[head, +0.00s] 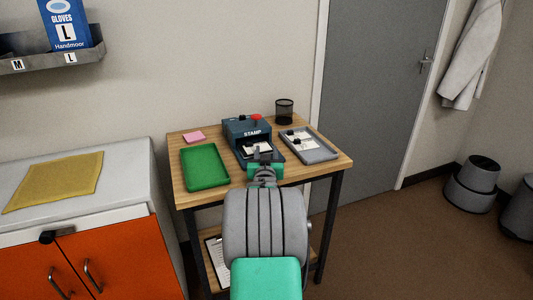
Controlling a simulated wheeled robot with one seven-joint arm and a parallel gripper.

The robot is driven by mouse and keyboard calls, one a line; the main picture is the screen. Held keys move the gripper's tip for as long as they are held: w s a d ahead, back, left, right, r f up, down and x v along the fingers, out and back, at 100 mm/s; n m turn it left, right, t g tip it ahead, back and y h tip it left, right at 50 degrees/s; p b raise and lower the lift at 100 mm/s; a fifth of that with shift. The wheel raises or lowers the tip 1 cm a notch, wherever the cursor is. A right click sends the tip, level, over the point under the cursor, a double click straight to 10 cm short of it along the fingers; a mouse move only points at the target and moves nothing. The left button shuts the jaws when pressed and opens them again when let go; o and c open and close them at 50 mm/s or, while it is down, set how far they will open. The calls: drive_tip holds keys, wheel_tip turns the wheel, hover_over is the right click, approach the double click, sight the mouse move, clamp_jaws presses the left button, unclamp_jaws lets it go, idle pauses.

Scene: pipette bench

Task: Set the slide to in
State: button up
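The dark blue stamp machine (238,127), marked STAMP, stands at the back middle of the wooden table. It has a red knob (256,117) on top. A dark flat plate, which looks like the slide (277,157), sticks out of its front opening towards me. A white paper lies in the opening on the plate. My gripper (263,153) is at the front of the plate and hides part of it. I cannot tell whether it touches the plate. My own arm hides most of the gripper, and its fingers are too small to read.
A green tray (205,183) lies left of the machine, with a pink note pad (194,137) behind it. A grey tray (318,155) with papers and a small dark object lies to the right. A black mesh cup (284,111) stands at the back. A white-topped cabinet (130,185) stands left.

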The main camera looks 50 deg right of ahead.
drive_tip(key=v, duration=0.7)
drive_tip(key=shift+r+p, duration=0.1)
drive_tip(key=shift+p, duration=0.25)
drive_tip(key=shift+s+a, duration=0.25)
drive_tip(key=shift+a, duration=0.1)
